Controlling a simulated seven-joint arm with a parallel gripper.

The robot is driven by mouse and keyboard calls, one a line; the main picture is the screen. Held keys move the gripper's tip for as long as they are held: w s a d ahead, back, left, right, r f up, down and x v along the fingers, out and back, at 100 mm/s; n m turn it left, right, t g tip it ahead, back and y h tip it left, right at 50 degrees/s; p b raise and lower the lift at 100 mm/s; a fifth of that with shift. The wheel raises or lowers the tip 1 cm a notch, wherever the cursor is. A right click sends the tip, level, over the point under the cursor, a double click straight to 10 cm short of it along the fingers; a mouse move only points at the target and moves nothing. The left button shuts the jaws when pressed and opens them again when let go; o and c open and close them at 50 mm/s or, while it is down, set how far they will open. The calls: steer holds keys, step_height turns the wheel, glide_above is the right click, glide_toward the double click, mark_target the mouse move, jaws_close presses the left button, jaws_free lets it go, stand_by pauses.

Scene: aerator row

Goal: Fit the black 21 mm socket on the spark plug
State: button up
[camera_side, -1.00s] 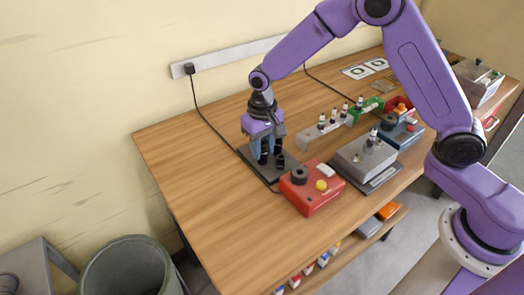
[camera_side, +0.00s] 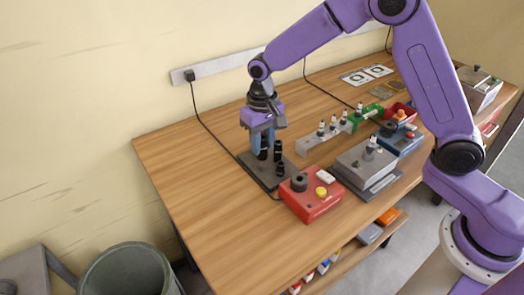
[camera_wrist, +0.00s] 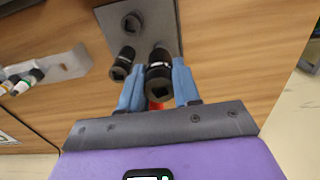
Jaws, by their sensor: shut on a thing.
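My gripper (camera_side: 262,150) is over the dark plate at the table's left. Its blue fingers are shut on a black socket (camera_wrist: 159,78), with one finger on each side in the wrist view; its square drive hole shows. I cannot read its size. Two other black sockets stand on the plate: one close beside the held one (camera_wrist: 123,63), and a shorter one (camera_wrist: 131,22). A spark plug (camera_side: 371,143) stands on the grey block (camera_side: 350,168) right of the red box. Several more plugs (camera_side: 333,123) stand along a pale rail behind.
The dark plate (camera_side: 256,178) lies beneath my gripper. A red box (camera_side: 313,207) with a black knob and yellow button stands between plate and grey block. Red and blue bins (camera_side: 405,142) are further right. A black cable crosses the table. The front left table is clear.

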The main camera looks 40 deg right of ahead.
step_height(320, 180, up, 19)
steer(key=m, duration=0.3)
glide_above(375, 134)
step_height(375, 134, down, 4)
steer(key=shift+f, duration=3.05)
steer(key=shift+f, duration=3.2)
steer(key=o, duration=1.1)
